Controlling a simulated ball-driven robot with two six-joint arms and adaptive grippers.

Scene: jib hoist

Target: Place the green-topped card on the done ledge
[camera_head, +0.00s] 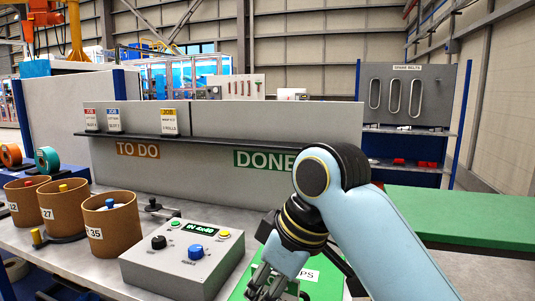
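I cannot make out a green-topped card anywhere in view. Cards with a red top (91,120), a blue top (113,120) and a yellow top (168,121) stand upright on a dark ledge against the grey panel. The ledge's right part (245,144), above the green DONE sign (262,158), looks bare up to where my arm covers it. My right gripper (264,287) points down at the bottom edge, over a green surface with a partly hidden white label. Its fingertips are small and cut off, so its opening and any held thing are unclear. My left gripper is not in view.
A grey control box (183,260) with buttons and a display stands left of my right gripper. Several brown bins (112,228) stand at the left of the bench. A green worktop (460,217) lies at the right. A blue-posted rack (410,150) is behind.

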